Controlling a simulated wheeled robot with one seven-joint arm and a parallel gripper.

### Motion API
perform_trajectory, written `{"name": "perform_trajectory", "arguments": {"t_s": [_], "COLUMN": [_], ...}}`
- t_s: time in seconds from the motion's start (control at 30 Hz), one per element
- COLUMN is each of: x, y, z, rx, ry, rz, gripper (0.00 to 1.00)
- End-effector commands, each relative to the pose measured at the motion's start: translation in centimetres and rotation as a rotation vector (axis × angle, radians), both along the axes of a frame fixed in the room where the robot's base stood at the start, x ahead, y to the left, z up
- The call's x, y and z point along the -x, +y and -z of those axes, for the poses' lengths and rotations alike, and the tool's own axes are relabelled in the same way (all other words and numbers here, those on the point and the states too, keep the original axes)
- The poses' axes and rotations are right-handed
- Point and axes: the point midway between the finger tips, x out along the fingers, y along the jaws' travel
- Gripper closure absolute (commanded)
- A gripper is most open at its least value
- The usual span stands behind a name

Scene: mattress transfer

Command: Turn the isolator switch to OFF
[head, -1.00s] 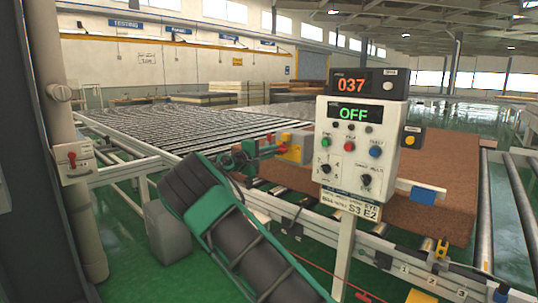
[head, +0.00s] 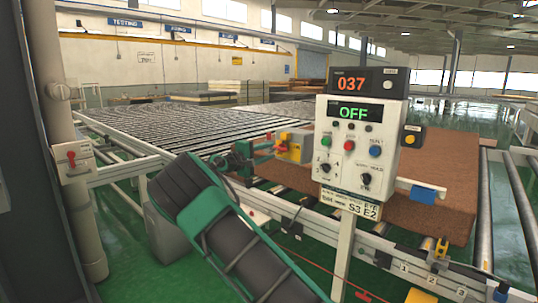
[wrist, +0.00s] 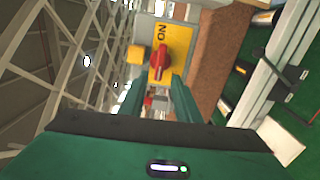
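The isolator switch is a red rotary handle (wrist: 160,63) on a yellow plate (wrist: 181,42) in the wrist view. The handle points roughly at the word ON. In the head view the plate sits on the left face of a grey box (head: 303,147) beside the conveyor. My gripper (wrist: 158,84) is open, its two green fingers apart and facing the handle, with nothing held. In the head view my gripper (head: 268,148) is just left of the switch; whether it touches the handle I cannot tell.
A control panel (head: 335,185) showing OFF, under a display reading 037, stands right of the switch. A brown mattress block (head: 440,170) lies behind it. A white box with a red lever (head: 71,158) is at the far left. Rollers (head: 200,128) stretch behind.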

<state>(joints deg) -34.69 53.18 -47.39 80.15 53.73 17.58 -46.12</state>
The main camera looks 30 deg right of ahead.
Motion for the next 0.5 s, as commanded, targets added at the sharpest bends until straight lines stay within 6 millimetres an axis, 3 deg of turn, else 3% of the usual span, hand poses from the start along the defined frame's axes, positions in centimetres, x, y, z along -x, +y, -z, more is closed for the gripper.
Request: {"name": "perform_trajectory", "arguments": {"t_s": [0.3, 0.5], "x": [2.0, 2.7], "y": [5.6, 7.4], "z": [0.2, 0.2], "rx": [-0.001, -0.001], "ry": [0.003, 0.003], "rz": [-0.002, 0.0], "gripper": [0.7, 0.7]}}
